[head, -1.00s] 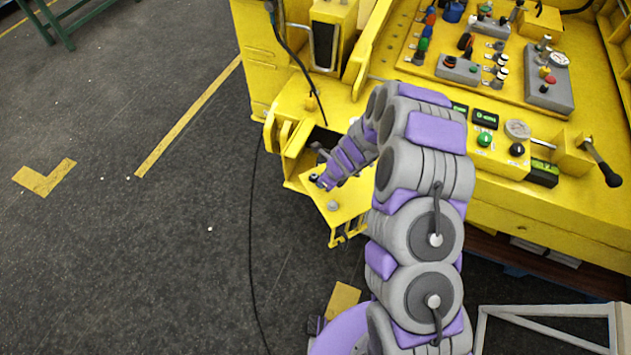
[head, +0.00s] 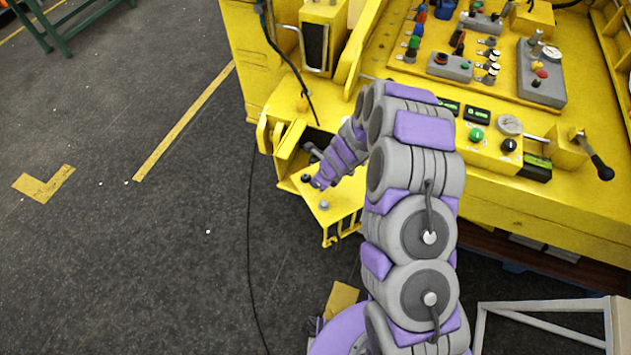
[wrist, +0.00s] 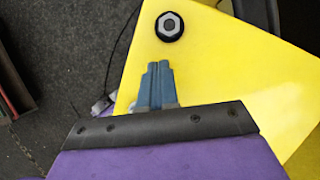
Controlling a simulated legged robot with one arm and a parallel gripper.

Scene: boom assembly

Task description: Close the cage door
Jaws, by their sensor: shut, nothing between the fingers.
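A yellow hinged-looking part (head: 336,216), which I take to be the cage door, sticks out low at the machine's left front corner. It has dark and grey bolt heads on its flat top and slatted bars below. My gripper (head: 317,183) is over this part, with its fingers hard to make out in the head view. In the wrist view my gripper's blue fingers (wrist: 157,66) are together and empty, in front of the yellow surface (wrist: 225,60). A hex bolt (wrist: 170,26) lies just beyond the fingertips. I cannot tell whether the fingers touch the surface.
The yellow machine (head: 515,190) fills the right side, with knobs, gauges and a black-handled lever (head: 597,165). A black cable (head: 249,230) runs along the floor. A pale frame (head: 545,312) stands at lower right.

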